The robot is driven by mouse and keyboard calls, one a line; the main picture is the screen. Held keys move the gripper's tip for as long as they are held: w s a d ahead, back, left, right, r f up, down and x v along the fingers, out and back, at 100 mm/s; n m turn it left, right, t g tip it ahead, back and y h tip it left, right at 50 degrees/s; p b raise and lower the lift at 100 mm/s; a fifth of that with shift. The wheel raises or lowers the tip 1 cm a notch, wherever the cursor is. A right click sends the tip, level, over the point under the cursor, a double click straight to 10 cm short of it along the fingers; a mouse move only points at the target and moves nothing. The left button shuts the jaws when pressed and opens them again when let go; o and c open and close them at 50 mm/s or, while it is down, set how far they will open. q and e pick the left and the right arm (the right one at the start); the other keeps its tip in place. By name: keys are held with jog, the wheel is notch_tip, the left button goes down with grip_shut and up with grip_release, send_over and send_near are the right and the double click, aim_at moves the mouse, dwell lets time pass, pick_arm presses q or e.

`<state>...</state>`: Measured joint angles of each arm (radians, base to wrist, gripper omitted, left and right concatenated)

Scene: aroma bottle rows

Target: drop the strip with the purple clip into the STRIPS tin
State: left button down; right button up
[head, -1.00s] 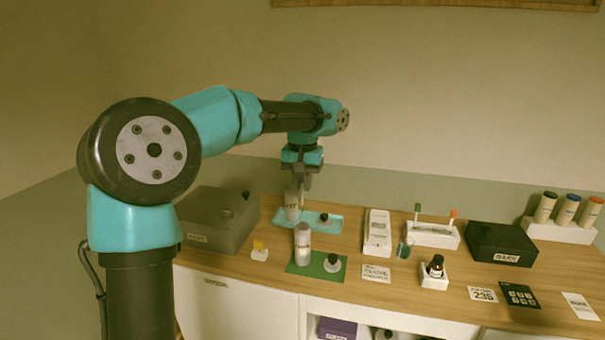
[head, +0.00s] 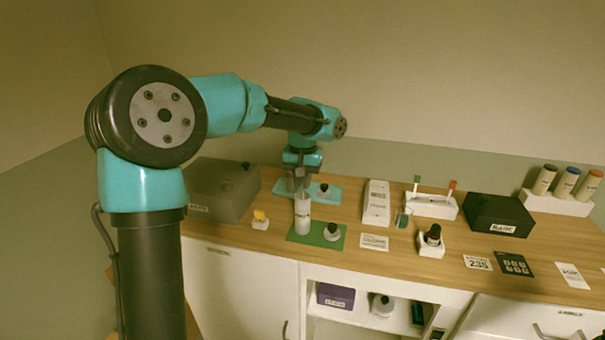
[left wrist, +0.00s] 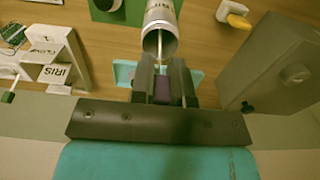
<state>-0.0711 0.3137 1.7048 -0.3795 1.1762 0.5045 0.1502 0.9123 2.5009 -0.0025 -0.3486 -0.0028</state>
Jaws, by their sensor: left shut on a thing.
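My left gripper (head: 302,183) points down and is shut on the strip's purple clip (left wrist: 163,88), which shows between the fingers in the left wrist view. The thin pale strip (left wrist: 160,46) reaches from the clip to the open mouth of a pale round tin (left wrist: 163,22). I cannot tell how deep its tip sits. In the head view this tin (head: 302,215) stands upright on a green mat (head: 328,239), just below the fingers. Its label is too small to read. My right gripper is out of view.
A grey box (head: 215,192) is at left. A yellow-clipped block (head: 260,219) stands between. A white box (head: 377,203) is at right.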

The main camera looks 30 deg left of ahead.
pick_arm(q)
jog(key=shift+f, duration=0.15)
jog(key=c, duration=1)
grip_release()
jog(key=shift+c, duration=0.2)
